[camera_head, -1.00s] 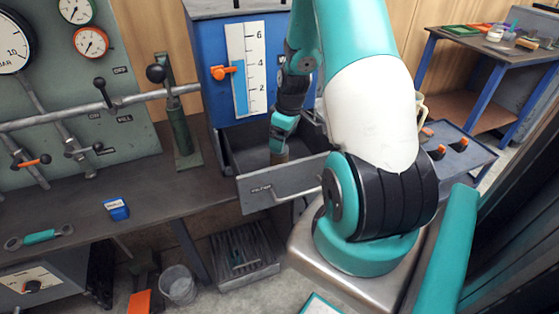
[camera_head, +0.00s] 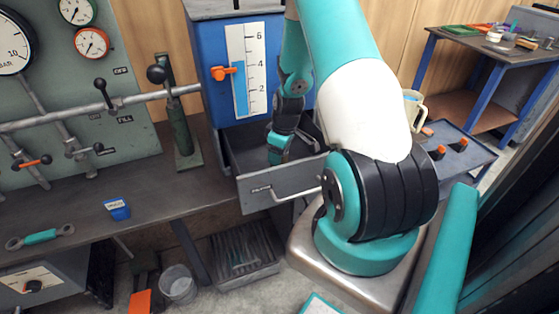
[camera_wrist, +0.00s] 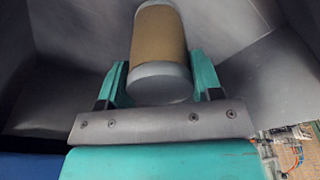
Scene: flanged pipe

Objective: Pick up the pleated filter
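The pleated filter (camera_wrist: 158,38), a tan cylinder with grey end caps, is in the wrist view between the teal fingers of my gripper (camera_wrist: 160,78). One finger stands on each side of its near end cap. The fingers look spread around it, with little room on either side; contact is hard to make out. In the head view my gripper (camera_head: 290,150) is down inside the open drawer (camera_head: 268,190) of the blue cabinet, and the filter is hidden behind it.
The drawer walls surround my gripper closely. The blue cabinet (camera_head: 205,85) with a level gauge stands behind it. At left a workbench (camera_head: 165,190) carries a small blue box (camera_head: 117,209) and a wrench-like tool (camera_head: 40,237). A grey tray (camera_head: 455,155) is at right.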

